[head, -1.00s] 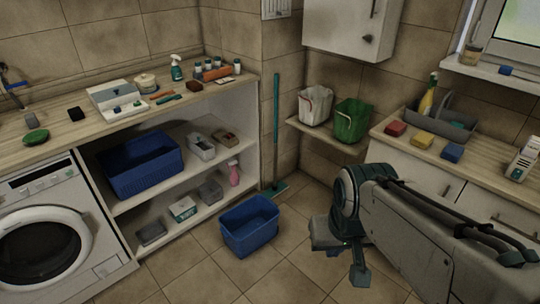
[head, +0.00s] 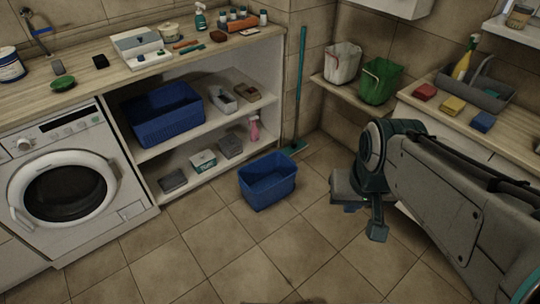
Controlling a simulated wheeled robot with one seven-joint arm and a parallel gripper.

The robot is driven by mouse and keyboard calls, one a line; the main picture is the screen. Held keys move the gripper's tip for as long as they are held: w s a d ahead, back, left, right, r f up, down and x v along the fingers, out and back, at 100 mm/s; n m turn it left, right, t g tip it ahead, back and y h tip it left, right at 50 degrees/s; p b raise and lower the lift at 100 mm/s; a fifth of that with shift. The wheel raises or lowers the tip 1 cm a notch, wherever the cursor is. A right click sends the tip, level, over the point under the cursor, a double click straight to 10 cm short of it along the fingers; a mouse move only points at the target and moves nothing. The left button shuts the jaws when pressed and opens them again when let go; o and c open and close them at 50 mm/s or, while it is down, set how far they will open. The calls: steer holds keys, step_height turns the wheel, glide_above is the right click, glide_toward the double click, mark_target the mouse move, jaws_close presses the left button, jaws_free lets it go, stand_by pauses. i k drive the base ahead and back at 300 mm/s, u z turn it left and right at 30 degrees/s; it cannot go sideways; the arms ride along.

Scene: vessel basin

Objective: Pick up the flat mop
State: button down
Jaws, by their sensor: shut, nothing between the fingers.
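The flat mop stands upright in the corner past the shelf unit, its long teal handle (head: 300,85) close to the wall. Its flat teal head (head: 293,147) rests on the floor behind the blue basin. My gripper (head: 377,232) hangs below the bent arm at the right, pointing down over the floor. It is shut and holds nothing visible. It is well apart from the mop, to its right and nearer to me. The arm hides part of the gripper's upper side.
A blue basin (head: 267,182) stands on the floor in front of the mop head. An open shelf unit (head: 205,182) and a washing machine (head: 66,190) line the left. White and green (head: 380,82) buckets sit on a wall shelf. The front floor is clear.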

mark_target(291, 150)
steer(key=z, duration=0.15)
steer(key=i, duration=2.05)
steer(key=u, duration=0.25)
